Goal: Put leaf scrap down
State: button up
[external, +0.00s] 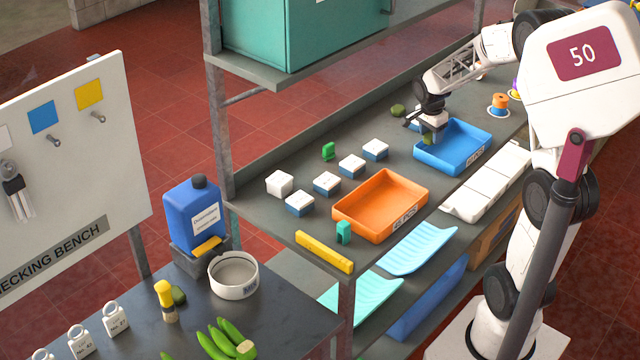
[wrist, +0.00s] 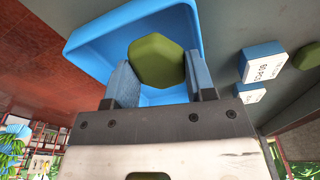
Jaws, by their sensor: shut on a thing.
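The leaf scrap (wrist: 157,62) is an olive-green, blocky piece with angled sides. My gripper (wrist: 161,78) is shut on it, with one finger on each side. In the wrist view a blue tray (wrist: 85,50) lies beyond the piece. In the external view my gripper (external: 428,130) is over the left end of the blue tray (external: 468,138), with the green piece partly hidden by the fingers. I cannot tell exactly how high it is above the tray floor.
An orange tray (external: 350,208) and several white-and-blue blocks (external: 327,183) stand to the left on the grey bench. Another olive-green piece (external: 398,110) lies behind my gripper, near a white-and-blue block. White trays (external: 487,182) lie in front of the blue tray.

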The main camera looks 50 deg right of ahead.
aim_at(431, 135)
jog(key=shift+r, duration=0.1)
jog(key=shift+r, duration=0.55)
notch_tip(431, 135, up, 4)
jog(key=shift+r, duration=0.1)
jog(key=w+a+n, duration=0.1)
jog(key=a, duration=0.5)
jog(key=w+a+n, duration=0.1)
jog(key=a, duration=0.5)
jog(key=w+a+n, duration=0.2)
jog(key=a, duration=0.4)
jog(key=shift+w, duration=0.1)
jog(key=s+a+n, duration=0.3)
jog(key=a, duration=0.9)
jog(key=s+a+n+t, duration=0.1)
jog(key=s+a+n, duration=0.25)
jog(key=a, duration=0.85)
jog(key=s+a+n, duration=0.3)
jog(key=a, duration=0.8)
jog(key=s+a+n+y, duration=0.1)
jog(key=s+a+n, duration=0.4)
jog(key=s+a, duration=0.85)
jog(key=shift+t, duration=0.3)
jog(key=f, duration=1.1)
jog(key=shift+s+d+f, duration=0.1)
jog(key=shift+s+d, duration=0.25)
jog(key=shift+s, duration=0.05)
